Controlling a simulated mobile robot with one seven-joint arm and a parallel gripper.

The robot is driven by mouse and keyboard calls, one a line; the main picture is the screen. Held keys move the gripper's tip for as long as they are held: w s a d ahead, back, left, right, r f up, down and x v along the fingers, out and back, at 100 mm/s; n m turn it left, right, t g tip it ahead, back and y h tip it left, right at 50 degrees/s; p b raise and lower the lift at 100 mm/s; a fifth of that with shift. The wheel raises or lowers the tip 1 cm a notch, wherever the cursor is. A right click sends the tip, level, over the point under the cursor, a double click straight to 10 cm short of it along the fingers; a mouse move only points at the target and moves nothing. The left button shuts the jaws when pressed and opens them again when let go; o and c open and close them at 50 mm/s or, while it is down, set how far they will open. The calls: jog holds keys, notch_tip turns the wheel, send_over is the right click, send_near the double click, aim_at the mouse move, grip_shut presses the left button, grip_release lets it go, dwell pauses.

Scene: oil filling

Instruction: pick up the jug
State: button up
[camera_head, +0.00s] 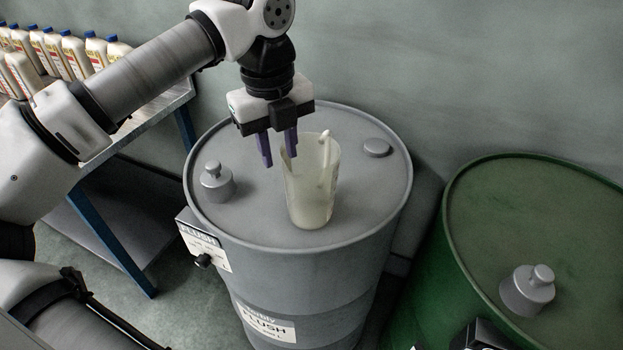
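The jug (311,196) is a whitish, translucent container with a handle at its upper right. It stands upright on top of the grey drum (255,215). My gripper (278,158) points down just left of and behind the jug's rim. Its two purple fingers are apart with a gap between them. The right finger's tip is close to the jug's rim; I cannot tell whether they touch. Nothing shows between the fingers.
A grey cap (217,182) and a low bung (377,148) sit on the drum's lid. A green drum (540,235) with a grey cap (528,290) stands at the right. A table (150,115) with several bottles (75,55) is at the upper left. The wall is behind.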

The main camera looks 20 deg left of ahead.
aim_at(288, 194)
jog(key=shift+w+d+f+p, duration=0.1)
jog(key=shift+w+f+p, duration=0.25)
jog(key=shift+f, duration=1.1)
jog(key=shift+w+d+f+p, duration=0.1)
jog(key=shift+f+p, duration=0.3)
jog(key=shift+f, duration=1)
jog(key=shift+w+f+p, duration=0.25)
jog(key=shift+f+p, duration=0.15)
jog(key=shift+f, duration=1.05)
grip_shut()
